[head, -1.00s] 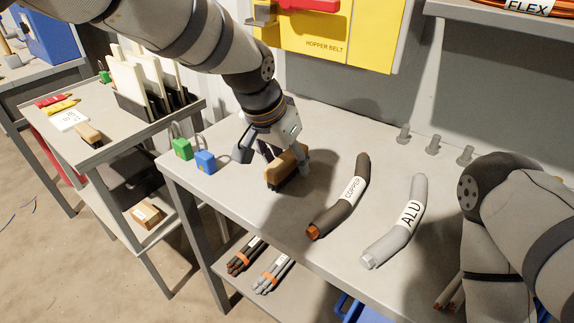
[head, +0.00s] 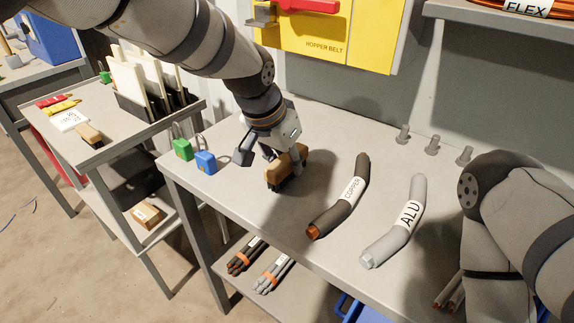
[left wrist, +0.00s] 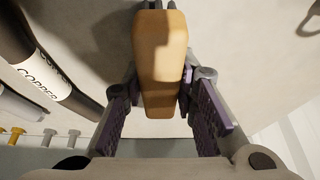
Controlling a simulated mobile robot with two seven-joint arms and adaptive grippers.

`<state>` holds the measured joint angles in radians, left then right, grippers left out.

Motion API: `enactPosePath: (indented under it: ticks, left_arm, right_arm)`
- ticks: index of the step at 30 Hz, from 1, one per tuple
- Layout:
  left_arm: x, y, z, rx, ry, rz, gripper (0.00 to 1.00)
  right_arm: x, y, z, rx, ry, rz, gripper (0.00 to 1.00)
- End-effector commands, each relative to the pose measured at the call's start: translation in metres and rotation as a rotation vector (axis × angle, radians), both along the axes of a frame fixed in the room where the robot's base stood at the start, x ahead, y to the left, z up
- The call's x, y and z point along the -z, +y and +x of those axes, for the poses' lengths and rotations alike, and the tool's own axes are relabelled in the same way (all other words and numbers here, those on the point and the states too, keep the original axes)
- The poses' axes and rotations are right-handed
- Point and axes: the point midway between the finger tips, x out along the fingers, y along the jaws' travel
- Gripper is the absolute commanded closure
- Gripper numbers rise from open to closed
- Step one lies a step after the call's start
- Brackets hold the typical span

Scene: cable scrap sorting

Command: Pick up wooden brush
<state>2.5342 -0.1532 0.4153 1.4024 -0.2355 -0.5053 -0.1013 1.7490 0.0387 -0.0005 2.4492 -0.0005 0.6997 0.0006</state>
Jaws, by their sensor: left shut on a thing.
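The wooden brush (head: 286,167) has a tan wooden back and dark bristles below. It is at the left part of the grey table in the head view. My left gripper (head: 275,150) is over the brush, with its fingers on both sides of it. In the left wrist view the brush (left wrist: 160,60) lies lengthwise between the purple-padded fingers of the gripper (left wrist: 160,105), which are shut on it. I cannot tell whether the bristles touch the table. My right arm shows at the right edge, but its gripper is not in view.
A copper cable (head: 341,199) and an alu cable (head: 397,224) lie right of the brush. A green padlock (head: 182,149) and a blue padlock (head: 205,162) stand to its left. Bolts (head: 432,147) stand along the back.

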Motion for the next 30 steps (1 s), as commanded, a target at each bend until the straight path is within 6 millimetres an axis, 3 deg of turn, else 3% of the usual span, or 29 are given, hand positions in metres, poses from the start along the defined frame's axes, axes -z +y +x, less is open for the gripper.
enactPosePath:
  ticks: [8, 14, 21, 27, 30]
  left_arm:
    - [-0.003, 0.0, 0.001, 0.0, -0.001, -0.001, 1.0]
    - [-0.043, -0.002, 0.0, 0.001, -0.007, -0.002, 1.0]
    - [-0.11, -0.04, -0.05, 0.005, -0.014, 0.003, 1.0]
    - [-0.13, -0.073, -0.091, 0.001, -0.009, 0.002, 1.0]
    - [-0.134, -0.083, -0.102, 0.002, -0.006, 0.001, 1.0]
  right_arm:
    - [0.002, 0.0, -0.002, 0.0, 0.006, 0.0, 0.6]
    - [-0.001, 0.0, 0.001, 0.0, -0.004, 0.0, 0.6]
    - [-0.017, 0.0, 0.017, 0.001, -0.062, 0.0, 0.6]
    - [-0.025, 0.0, 0.026, 0.001, -0.093, 0.0, 0.6]
    - [-0.027, 0.0, 0.028, 0.001, -0.1, 0.0, 0.6]
